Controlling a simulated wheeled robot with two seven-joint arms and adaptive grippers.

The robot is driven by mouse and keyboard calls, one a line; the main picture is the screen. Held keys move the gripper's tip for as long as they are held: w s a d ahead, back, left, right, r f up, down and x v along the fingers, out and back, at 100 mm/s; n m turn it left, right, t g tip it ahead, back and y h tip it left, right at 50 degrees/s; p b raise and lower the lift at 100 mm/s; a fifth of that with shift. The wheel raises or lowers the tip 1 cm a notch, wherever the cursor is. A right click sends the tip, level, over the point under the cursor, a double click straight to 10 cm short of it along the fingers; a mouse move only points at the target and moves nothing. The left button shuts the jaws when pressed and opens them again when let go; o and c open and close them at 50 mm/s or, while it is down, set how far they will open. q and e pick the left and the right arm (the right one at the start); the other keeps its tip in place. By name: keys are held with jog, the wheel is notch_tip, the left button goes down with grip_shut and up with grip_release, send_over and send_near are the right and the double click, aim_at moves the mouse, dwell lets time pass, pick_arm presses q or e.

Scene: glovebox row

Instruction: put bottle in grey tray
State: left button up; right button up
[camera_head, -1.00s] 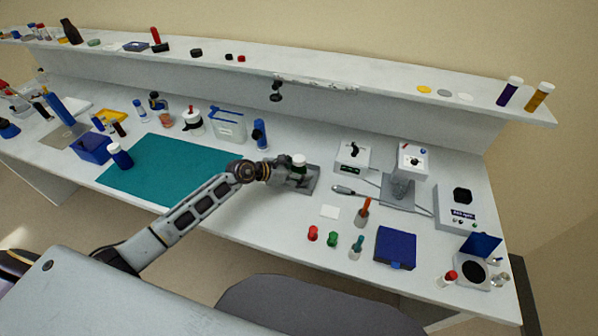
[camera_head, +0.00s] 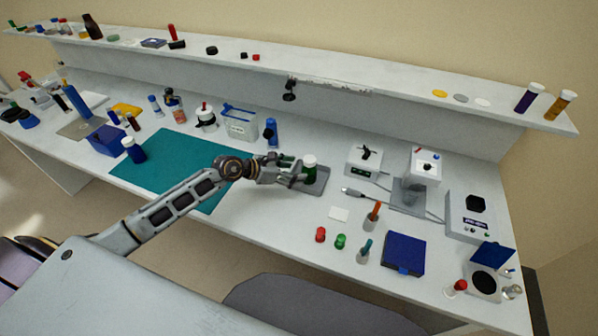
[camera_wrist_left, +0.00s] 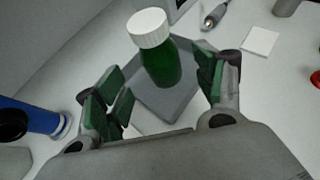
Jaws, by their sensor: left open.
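The green bottle (camera_head: 309,171) with a white cap stands upright on the small grey tray (camera_head: 319,188), right of the teal mat. In the left wrist view the bottle (camera_wrist_left: 162,62) stands within the tray's outline (camera_wrist_left: 181,108), and the tray shows around its base. My left gripper (camera_head: 291,168) is open just left of the bottle. In the left wrist view its green-padded fingers are spread on either side, with gaps between them and the bottle. My right gripper is not in view.
A device with a black knob (camera_head: 364,161) is right of the tray. Red and green small items and a white card (camera_head: 339,213) lie in front. The teal mat (camera_head: 185,155) is mostly clear.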

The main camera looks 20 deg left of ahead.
pick_arm(q)
jog(key=shift+v, duration=2.4)
jog(key=shift+s, duration=0.1)
